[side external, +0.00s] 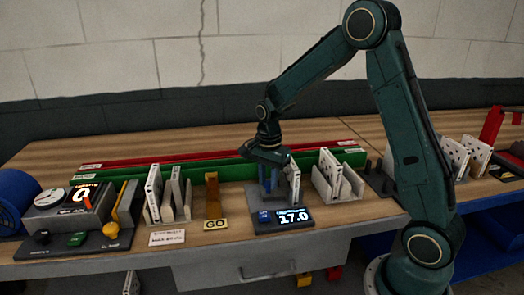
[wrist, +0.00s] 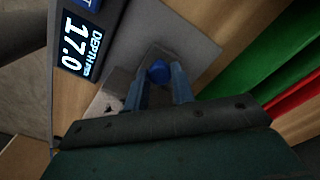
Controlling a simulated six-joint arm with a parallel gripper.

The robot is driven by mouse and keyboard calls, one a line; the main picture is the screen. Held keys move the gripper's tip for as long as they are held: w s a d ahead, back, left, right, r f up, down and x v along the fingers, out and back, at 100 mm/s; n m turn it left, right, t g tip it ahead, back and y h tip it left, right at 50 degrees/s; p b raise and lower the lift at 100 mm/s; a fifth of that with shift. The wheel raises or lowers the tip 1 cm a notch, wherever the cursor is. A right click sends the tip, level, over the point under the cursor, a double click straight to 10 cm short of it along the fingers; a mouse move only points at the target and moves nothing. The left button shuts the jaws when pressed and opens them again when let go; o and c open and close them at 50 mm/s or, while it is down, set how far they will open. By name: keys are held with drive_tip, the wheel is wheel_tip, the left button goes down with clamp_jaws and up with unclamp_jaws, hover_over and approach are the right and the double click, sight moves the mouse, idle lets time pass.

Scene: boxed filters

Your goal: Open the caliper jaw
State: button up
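The caliper station (side external: 262,226) stands on the table below my gripper. Its display (side external: 291,216) reads 17.0; in the wrist view the display (wrist: 78,46) also shows the word DEPTH. A blue rounded knob (wrist: 158,72) shows between my fingertips. My gripper (side external: 268,190) points down over the station, its two blue fingers apart, one on each side of the knob; the wrist view also shows my gripper (wrist: 161,80). I cannot tell whether the fingers touch the knob. A white boxed filter (side external: 294,180) stands upright at the caliper. My gripper hides most of the jaw.
Left are a GO gauge (side external: 213,197), a rack of white filters (side external: 165,205) and a scale (side external: 75,205) with a readout. Right is a grey holder (side external: 335,180) with white filters. Green (side external: 130,175) and red (side external: 130,160) rails run behind.

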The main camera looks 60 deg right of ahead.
sight(256, 198)
clamp_jaws()
drive_tip(key=shift+w+a+r, duration=0.1)
drive_tip(key=shift+w+a, duration=1.1)
drive_tip(key=shift+a, duration=0.05)
drive_tip(key=o, duration=0.6)
unclamp_jaws()
drive_tip(key=shift+o, duration=0.2)
drive_tip(key=shift+r, duration=0.15)
wheel_tip(256, 198, up, 14)
drive_tip(key=shift+f, duration=0.25)
